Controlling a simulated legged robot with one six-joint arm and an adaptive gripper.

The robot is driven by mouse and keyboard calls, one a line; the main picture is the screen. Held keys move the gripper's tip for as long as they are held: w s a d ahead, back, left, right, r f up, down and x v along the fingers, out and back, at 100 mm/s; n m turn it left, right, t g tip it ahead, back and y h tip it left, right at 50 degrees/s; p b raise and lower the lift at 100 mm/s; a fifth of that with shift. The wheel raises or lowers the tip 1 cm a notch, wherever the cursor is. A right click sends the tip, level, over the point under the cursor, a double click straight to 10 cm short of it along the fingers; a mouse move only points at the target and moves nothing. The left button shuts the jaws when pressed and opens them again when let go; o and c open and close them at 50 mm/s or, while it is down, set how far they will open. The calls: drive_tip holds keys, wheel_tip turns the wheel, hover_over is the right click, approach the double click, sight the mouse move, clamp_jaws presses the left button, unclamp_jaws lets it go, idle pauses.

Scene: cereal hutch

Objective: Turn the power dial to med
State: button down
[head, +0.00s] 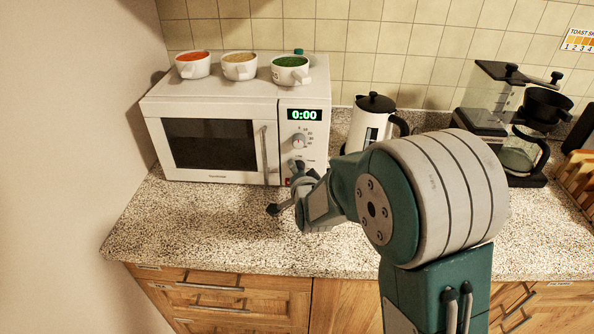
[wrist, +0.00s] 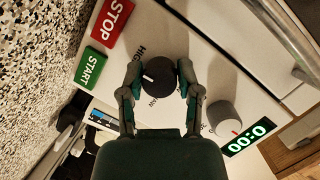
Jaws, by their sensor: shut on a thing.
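The white microwave (head: 213,107) stands on the counter in the head view. Its dark power dial (wrist: 157,75) shows in the wrist view, with a short white pointer line toward the left of the picture. The word HIGH is printed on the panel at the dial's upper left; other print around it is partly hidden or too small to read. My gripper (wrist: 160,72) is shut on the dial, one finger on each side. In the head view my gripper and wrist cover the lower part of the control panel, hiding the power dial.
A grey timer dial (wrist: 224,118) and a display (wrist: 248,138) reading 0:00 sit beside the power dial. Green START (wrist: 88,70) and red STOP (wrist: 113,22) buttons are near. Several bowls stand on the microwave. A white kettle (head: 364,129) is to its right.

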drive_tip(key=n+h, duration=0.2)
drive_tip(key=n, duration=0.2)
drive_tip(key=shift+n+g+h, duration=0.4)
drive_tip(key=shift+w+n+h, duration=0.1)
drive_tip(key=shift+n+h, duration=0.7)
drive_tip(key=shift+n, duration=0.8)
drive_tip(key=shift+r, duration=0.1)
drive_tip(key=shift+c, duration=1.5)
unclamp_jaws()
drive_tip(key=shift+a, duration=0.1)
drive_tip(key=v, duration=1.2)
drive_tip(key=shift+f, duration=0.25)
drive_tip(key=shift+a, duration=0.1)
